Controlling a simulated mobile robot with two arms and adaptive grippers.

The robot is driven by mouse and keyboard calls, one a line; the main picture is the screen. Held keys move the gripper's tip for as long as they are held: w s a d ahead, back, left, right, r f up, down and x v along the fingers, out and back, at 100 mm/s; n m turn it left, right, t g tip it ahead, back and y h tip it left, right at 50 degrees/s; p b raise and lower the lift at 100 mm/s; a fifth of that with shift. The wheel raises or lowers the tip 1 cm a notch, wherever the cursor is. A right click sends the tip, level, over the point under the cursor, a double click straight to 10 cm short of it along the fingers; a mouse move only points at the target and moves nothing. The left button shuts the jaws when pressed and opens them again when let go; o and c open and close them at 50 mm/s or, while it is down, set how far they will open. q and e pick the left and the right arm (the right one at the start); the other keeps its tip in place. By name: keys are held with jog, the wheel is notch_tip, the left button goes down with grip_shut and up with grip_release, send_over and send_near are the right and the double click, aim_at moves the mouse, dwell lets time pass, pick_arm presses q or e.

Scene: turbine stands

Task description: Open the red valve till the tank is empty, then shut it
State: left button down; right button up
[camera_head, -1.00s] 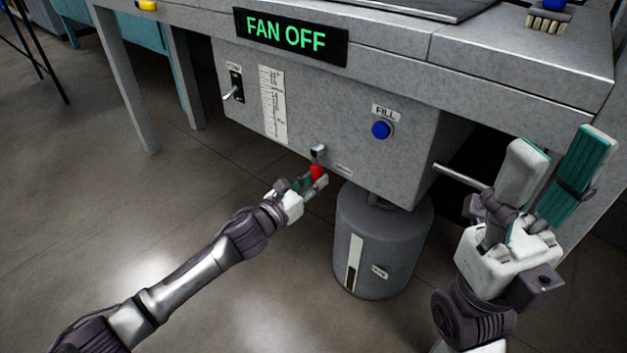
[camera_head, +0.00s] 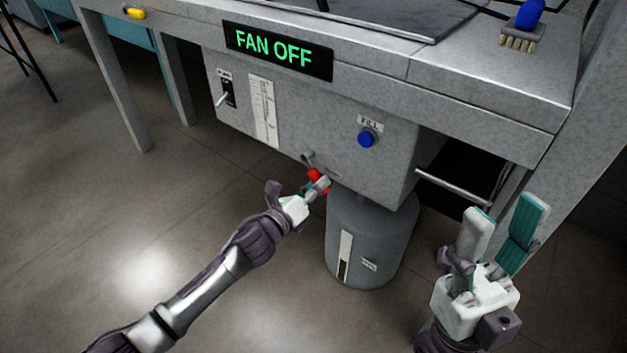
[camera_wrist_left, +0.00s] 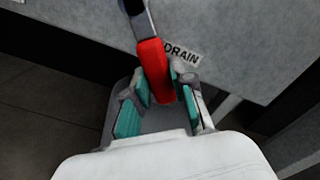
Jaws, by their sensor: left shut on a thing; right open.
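The red valve handle (camera_head: 317,177) sits under the lower edge of the grey tank box (camera_head: 385,185). In the left wrist view the red handle (camera_wrist_left: 154,70) hangs from a grey metal stem, slightly tilted, beside a label reading DRAIN (camera_wrist_left: 182,53). My left gripper (camera_head: 316,186) is shut on the red handle, and its teal pads (camera_wrist_left: 160,92) lie on either side of it. My right gripper (camera_head: 498,225) is open and empty, with fingers pointing up, to the right of the grey drum. A level scale (camera_head: 263,110) is on the box front; its reading is too small to tell.
A grey drum (camera_head: 372,240) with a pale and dark vertical strip stands below the box. A blue FILL button (camera_head: 366,139), a toggle switch (camera_head: 222,98) and a FAN OFF sign (camera_head: 277,53) are nearby. A drawer bar (camera_head: 455,188) juts out near my right gripper. A brush (camera_head: 523,28) lies on top.

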pick_arm(q)
jog(key=shift+r+n, duration=0.15)
jog(key=shift+n, duration=0.15)
jog(key=c, duration=1)
grip_release()
jog(key=shift+o, duration=0.2)
jog(key=v, duration=1.2)
jog(key=shift+d, duration=0.1)
